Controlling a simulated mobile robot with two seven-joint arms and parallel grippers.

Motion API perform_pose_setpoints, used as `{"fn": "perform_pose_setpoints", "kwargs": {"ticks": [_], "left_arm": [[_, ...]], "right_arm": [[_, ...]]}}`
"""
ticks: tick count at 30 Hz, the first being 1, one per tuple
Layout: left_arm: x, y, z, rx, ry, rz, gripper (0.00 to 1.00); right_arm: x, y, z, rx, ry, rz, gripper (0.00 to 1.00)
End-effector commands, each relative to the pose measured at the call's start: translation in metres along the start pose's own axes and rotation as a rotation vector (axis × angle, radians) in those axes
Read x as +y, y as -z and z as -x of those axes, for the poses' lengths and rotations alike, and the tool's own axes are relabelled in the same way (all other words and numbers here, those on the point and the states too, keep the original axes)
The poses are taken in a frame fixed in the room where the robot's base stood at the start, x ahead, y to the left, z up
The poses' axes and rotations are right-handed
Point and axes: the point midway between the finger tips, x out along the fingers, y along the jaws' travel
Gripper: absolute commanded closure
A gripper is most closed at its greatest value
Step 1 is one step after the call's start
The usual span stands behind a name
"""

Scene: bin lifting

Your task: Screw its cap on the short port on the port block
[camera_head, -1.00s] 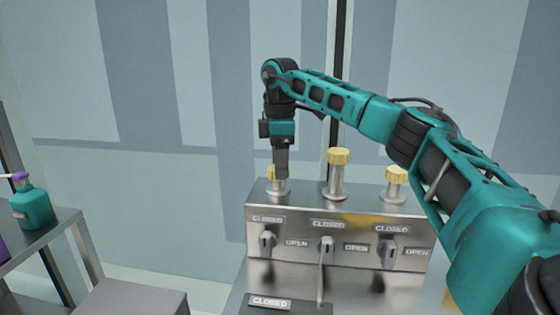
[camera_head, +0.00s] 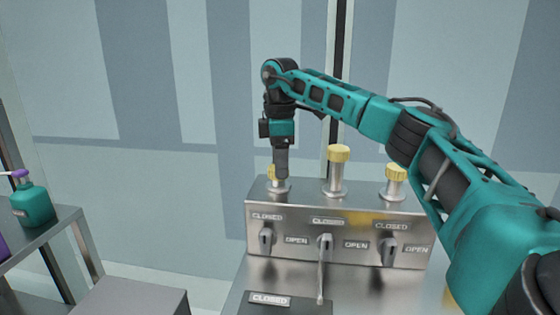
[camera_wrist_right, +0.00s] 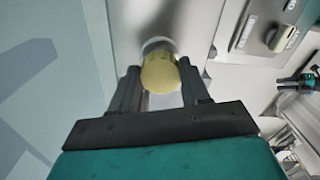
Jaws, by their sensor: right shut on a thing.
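The steel port block (camera_head: 340,256) stands on a metal surface, with a row of three ports on top. My right gripper (camera_head: 280,174) points down over the leftmost port, which looks the shortest. It is shut on a yellow cap (camera_head: 271,171), partly hidden by the fingers. In the right wrist view the cap (camera_wrist_right: 160,74) sits between my two fingers, over a pale round base. The cap is on or right above the port; its thread is hidden. My left gripper is out of view.
A tall middle port (camera_head: 338,180) and a right port (camera_head: 394,188) each carry a yellow cap. Several grey knobs with CLOSED and OPEN labels line the block's front. A green pump bottle (camera_head: 32,204) stands on a shelf at left.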

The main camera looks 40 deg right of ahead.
Motion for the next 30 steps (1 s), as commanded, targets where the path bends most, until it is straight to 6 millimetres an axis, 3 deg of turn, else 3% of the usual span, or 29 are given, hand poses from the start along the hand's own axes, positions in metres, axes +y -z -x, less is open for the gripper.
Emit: {"fn": "perform_pose_setpoints", "kwargs": {"ticks": [21, 22, 30], "left_arm": [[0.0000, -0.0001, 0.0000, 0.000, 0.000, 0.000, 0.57], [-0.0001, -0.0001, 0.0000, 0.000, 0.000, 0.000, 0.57], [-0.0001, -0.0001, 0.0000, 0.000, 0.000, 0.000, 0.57]], "right_arm": [[-0.0001, -0.0001, -0.0025, 0.000, 0.000, 0.000, 0.82], [-0.0001, -0.0001, -0.0024, 0.000, 0.000, 0.000, 0.51], [-0.0001, 0.0000, -0.0023, 0.000, 0.000, 0.000, 0.25]]}}
